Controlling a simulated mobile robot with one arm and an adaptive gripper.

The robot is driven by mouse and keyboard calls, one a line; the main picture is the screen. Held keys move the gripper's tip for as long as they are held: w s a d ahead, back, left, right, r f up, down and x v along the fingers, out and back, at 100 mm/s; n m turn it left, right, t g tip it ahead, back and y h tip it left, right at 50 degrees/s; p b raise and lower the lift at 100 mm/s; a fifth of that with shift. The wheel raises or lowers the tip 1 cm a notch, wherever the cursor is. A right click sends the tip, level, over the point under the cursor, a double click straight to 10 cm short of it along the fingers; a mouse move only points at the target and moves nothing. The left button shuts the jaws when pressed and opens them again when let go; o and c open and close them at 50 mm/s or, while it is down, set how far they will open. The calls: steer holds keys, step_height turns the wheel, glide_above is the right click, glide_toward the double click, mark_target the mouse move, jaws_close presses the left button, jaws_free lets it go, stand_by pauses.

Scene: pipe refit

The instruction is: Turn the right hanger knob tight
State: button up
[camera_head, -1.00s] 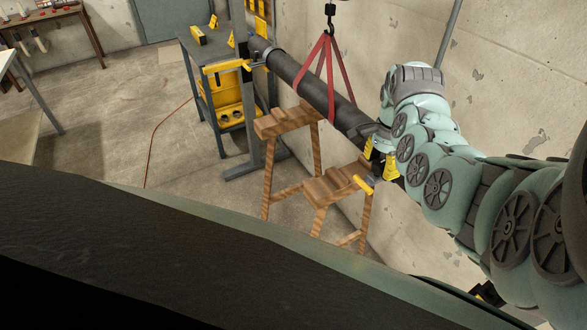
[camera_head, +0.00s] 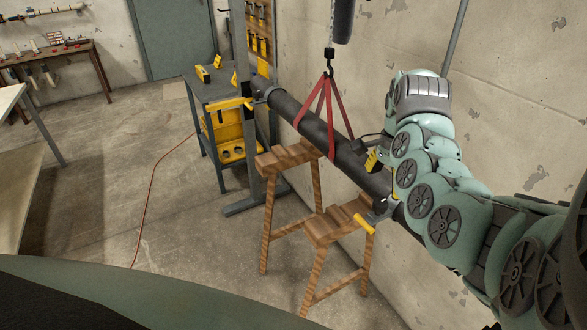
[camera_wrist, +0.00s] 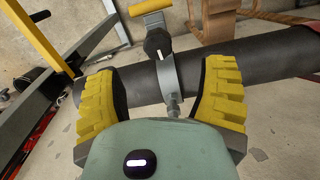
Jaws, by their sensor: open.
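The right hanger knob (camera_wrist: 157,43) is black with a white mark and shows in the wrist view. It sits by the grey hanger clamp (camera_wrist: 168,78) around the dark pipe (camera_wrist: 262,52). A yellow bar (camera_wrist: 150,7) lies just beyond the knob; a yellow bar at the right hanger (camera_head: 364,224) shows in the head view. My gripper (camera_wrist: 160,88) is open, with ribbed yellow fingers on either side of the clamp. The knob is ahead of it, not between the pads. In the head view my gripper (camera_head: 376,160) is close above the pipe; the knob is not clear there.
A red sling (camera_head: 326,112) on a hoist hook holds the pipe. Two wooden trestles (camera_head: 335,222) stand under it. The left hanger (camera_head: 232,103) is on a grey post, beside a cart (camera_head: 230,142). The wall is close behind the pipe. Floor in front is open.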

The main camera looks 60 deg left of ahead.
mark_target(381, 202)
step_height(381, 202, up, 5)
steer(key=shift+d+r, duration=0.15)
stand_by(0.4)
stand_by(0.5)
